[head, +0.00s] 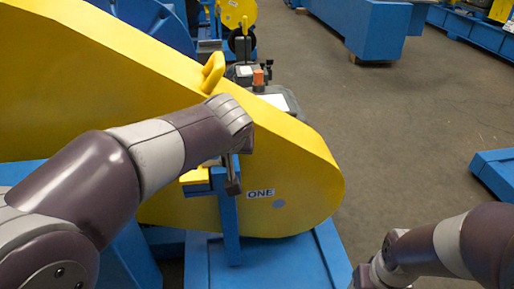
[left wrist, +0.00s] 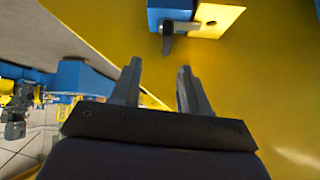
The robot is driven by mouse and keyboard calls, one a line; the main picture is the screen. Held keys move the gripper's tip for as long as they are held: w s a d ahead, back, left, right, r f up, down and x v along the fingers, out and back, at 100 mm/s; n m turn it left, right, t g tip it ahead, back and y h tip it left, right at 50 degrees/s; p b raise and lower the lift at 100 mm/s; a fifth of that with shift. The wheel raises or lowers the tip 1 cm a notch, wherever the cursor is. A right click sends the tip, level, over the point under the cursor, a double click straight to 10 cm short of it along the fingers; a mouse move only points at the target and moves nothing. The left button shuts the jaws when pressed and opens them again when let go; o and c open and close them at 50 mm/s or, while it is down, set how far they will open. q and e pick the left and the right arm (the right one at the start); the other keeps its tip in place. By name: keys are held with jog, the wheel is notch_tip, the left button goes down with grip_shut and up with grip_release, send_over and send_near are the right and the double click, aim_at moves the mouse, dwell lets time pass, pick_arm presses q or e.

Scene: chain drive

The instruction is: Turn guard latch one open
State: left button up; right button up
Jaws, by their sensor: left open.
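Guard latch one shows in the left wrist view as a blue block with a dark lever (left wrist: 168,38) pointing down the picture, beside a yellow plate (left wrist: 215,20). In the head view the label ONE (head: 261,193) is on the yellow guard (head: 305,165), right of a blue upright post (head: 229,222) and a yellow tab (head: 194,176). My left gripper (head: 233,178) is at the guard's face by the post and partly hides the latch. In the left wrist view its two fingers (left wrist: 160,82) are apart and empty, short of the lever. My right gripper's fingers are not visible.
The guard has a yellow handle (head: 213,71) on its top edge. A grey unit with an orange knob (head: 258,78) stands behind it. A blue base (head: 285,262) lies below. My right forearm (head: 455,245) is at lower right. Open floor (head: 400,150) lies to the right.

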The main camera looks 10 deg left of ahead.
pick_arm(q)
jog(key=shift+n, duration=0.9)
jog(key=b+x, duration=0.1)
jog(key=x, duration=0.2)
jog(key=b+x, duration=0.1)
jog(key=x, duration=0.3)
jog(key=a+b+x, duration=0.1)
jog(key=b+x, duration=0.1)
jog(key=x, duration=0.2)
jog(key=shift+w+a+r, duration=0.1)
jog(key=shift+r, duration=0.1)
jog(key=shift+w+f, duration=0.15)
jog(key=shift+w, duration=0.1)
pick_arm(e)
jog(key=f, duration=0.3)
jog(key=shift+s+f, duration=0.2)
jog(key=shift+s, duration=0.05)
pick_arm(q)
grip_shut()
